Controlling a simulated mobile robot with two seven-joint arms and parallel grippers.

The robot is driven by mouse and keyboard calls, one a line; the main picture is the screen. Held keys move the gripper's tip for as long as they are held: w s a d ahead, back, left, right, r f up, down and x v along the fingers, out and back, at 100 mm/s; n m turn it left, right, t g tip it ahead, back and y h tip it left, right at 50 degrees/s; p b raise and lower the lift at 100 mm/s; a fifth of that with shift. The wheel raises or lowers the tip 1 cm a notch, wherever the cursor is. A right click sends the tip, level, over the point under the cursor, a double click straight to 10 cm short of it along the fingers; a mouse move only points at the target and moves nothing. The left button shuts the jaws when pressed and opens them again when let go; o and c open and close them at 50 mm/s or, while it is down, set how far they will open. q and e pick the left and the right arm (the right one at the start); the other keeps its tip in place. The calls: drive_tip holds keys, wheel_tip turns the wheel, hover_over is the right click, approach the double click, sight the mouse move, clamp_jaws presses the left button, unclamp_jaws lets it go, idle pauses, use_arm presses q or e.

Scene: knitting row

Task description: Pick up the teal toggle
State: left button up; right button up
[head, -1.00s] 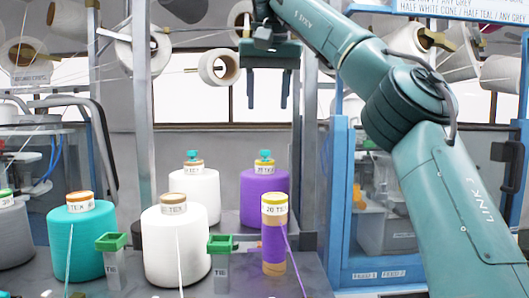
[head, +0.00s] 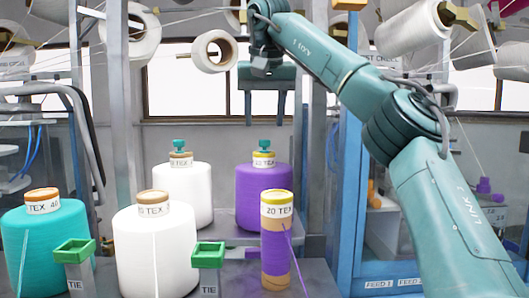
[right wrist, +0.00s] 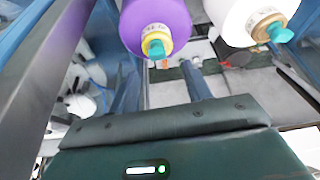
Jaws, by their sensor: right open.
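Two teal toggles stand upright on cone tops. One toggle (head: 264,147) is on the purple cone (head: 264,198). The other toggle (head: 180,147) is on the rear white cone (head: 184,195). My right gripper (head: 264,118) is open and empty, its fingers pointing down, just above the purple cone's toggle in the picture. In the right wrist view, that toggle (right wrist: 157,48) lies just beyond the open fingers (right wrist: 160,72), roughly in line with the gap. The white cone's toggle (right wrist: 280,32) is off to the right. My left gripper is not in view.
In front stand a teal cone (head: 45,252), a white cone (head: 155,250), a slim purple-wound cone (head: 276,245) and two green-topped posts, left (head: 74,252) and right (head: 208,256).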

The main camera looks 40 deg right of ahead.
sight(265, 146)
drive_tip(key=x, duration=0.3)
drive_tip(key=b+x, duration=0.1)
drive_tip(key=x, duration=0.1)
drive_tip(key=shift+s+d+f, duration=0.1)
drive_tip(key=shift+s+f, duration=0.05)
drive_tip(key=shift+f, duration=0.25)
drive_tip(key=c, duration=0.9)
